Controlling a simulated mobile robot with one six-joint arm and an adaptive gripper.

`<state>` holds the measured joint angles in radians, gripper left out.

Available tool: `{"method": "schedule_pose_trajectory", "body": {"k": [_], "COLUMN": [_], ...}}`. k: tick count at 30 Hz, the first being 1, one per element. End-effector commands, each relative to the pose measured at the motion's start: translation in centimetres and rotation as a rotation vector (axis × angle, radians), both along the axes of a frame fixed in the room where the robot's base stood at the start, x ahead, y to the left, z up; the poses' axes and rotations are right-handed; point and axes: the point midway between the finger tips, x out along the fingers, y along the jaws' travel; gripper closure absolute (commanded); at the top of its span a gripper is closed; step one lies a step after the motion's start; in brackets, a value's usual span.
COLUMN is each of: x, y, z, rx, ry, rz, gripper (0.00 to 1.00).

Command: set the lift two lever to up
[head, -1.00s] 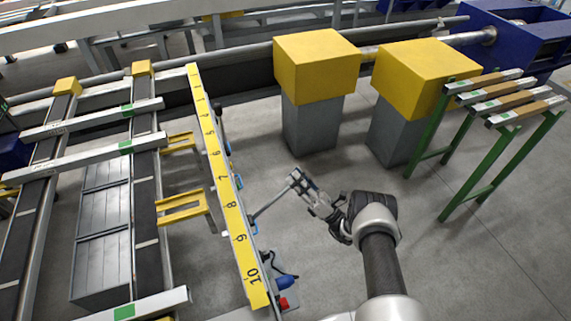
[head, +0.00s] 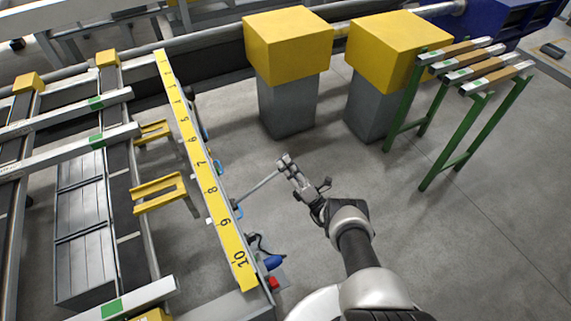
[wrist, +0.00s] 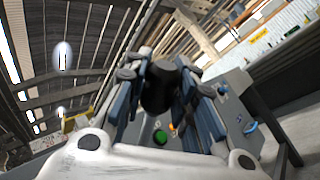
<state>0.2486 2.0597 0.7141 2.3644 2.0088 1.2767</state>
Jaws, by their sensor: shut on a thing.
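My gripper (head: 284,163) is shut on the end of a lever, past the yellow numbered rail. The lever's thin grey rod (head: 258,187) slants from beside the rail, near the 9 mark, up and right to my fingers. In the wrist view, a black knob (wrist: 158,92) sits between the two blue-grey fingers of my gripper (wrist: 160,85). Behind it is a grey control panel (wrist: 238,85) with a green button (wrist: 160,136) and small coloured parts. The lever's label and its set position cannot be read.
The yellow numbered rail (head: 205,170) runs along the left of my arm. A blue part (head: 273,262) and a red part (head: 273,282) lie by its near end. Two yellow-topped grey posts (head: 288,105) and a green-legged rack (head: 455,140) stand beyond. The floor between is clear.

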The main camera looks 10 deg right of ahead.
Motion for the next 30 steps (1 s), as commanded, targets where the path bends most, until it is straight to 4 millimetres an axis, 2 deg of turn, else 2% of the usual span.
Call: {"method": "schedule_pose_trajectory", "body": {"k": [3,4,13,24,30], "x": [-0.3,-0.3,-0.1,-0.1,-0.2], "y": [-0.1,-0.1,0.0,0.1,1.0], "z": [-0.3,-0.3,-0.1,0.2,2.4], "rx": [0.001,0.001,0.0,-0.006,-0.086], "ry": [0.006,0.006,0.001,-0.001,-0.024], "rz": [-0.001,-0.001,0.0,0.001,0.0], "gripper": [1.0,0.75,0.55,0.54,0.54]}}
